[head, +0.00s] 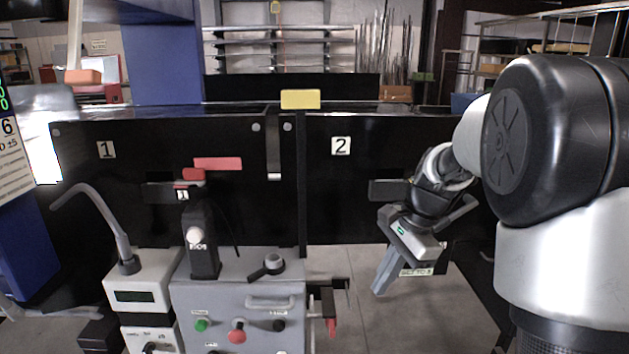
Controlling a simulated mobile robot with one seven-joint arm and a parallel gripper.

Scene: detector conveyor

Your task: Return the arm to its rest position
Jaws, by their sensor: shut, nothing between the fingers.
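My gripper (383,284) hangs from my arm right of the middle in the head view. It points down and slightly left, in front of the black panel marked 2 (330,205). Its fingers are together with nothing between them. It is apart from the grey control box (240,298) to its left. My arm's large links fill the right side of the view and hide what lies behind them.
The grey box carries a green button (202,325), a red button (237,336) and a black lever (267,266). A white device (143,296) with a curved grey tube (107,210) stands left of it. Grey floor (352,325) is open between box and gripper.

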